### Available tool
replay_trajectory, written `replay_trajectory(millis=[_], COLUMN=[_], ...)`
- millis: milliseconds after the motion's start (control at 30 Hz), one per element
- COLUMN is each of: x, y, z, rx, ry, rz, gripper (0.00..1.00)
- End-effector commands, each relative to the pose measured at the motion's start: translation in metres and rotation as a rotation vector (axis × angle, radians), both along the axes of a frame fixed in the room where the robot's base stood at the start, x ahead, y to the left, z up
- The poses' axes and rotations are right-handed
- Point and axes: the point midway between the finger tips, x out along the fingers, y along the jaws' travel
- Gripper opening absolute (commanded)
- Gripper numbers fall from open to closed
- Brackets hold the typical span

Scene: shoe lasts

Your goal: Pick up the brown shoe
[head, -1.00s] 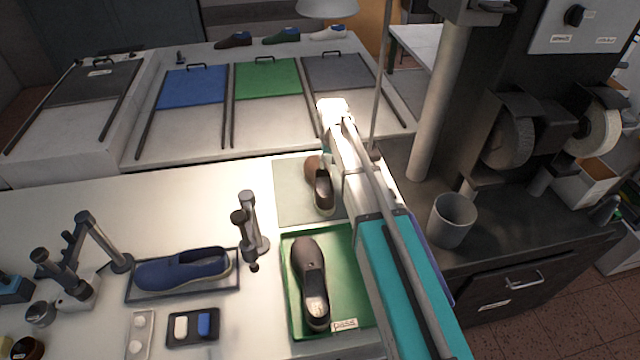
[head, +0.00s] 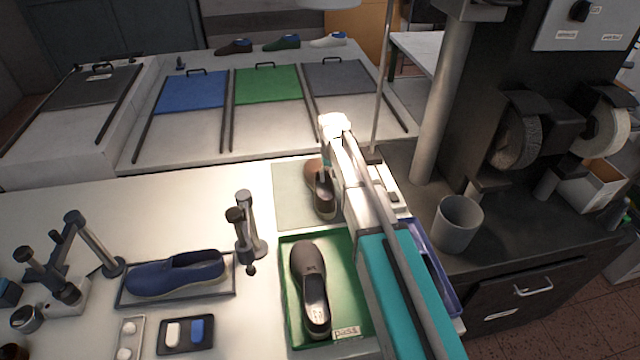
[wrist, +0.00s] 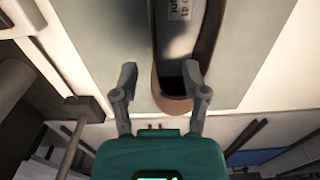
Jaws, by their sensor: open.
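The brown shoe (head: 311,177) lies on the pale grey-green mat behind the green tray in the head view, partly hidden by my arm. Its brown end and dark inside fill the upper middle of the wrist view (wrist: 161,85), with a small label inside. My gripper (wrist: 160,78) is open and empty at that end of the shoe. The left finger is apart from the shoe, to its left. The right finger overlaps the shoe's opening in the picture; I cannot tell whether it touches.
A darker shoe (head: 308,262) lies in the green tray (head: 288,325) marked "pass". A blue shoe (head: 178,273) is on a small tray at left, near a jointed stand (head: 247,228). A grey cup (head: 457,222) stands right of my arm.

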Motion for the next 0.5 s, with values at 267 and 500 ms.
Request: replay_trajectory(millis=[267,500], x=[0.000,-0.001], y=[-0.001,-0.002], z=[-0.004,-0.020], rx=[0.000,0.000], ry=[0.000,0.000], rz=[0.000,-0.001], gripper=[0.58,0.58])
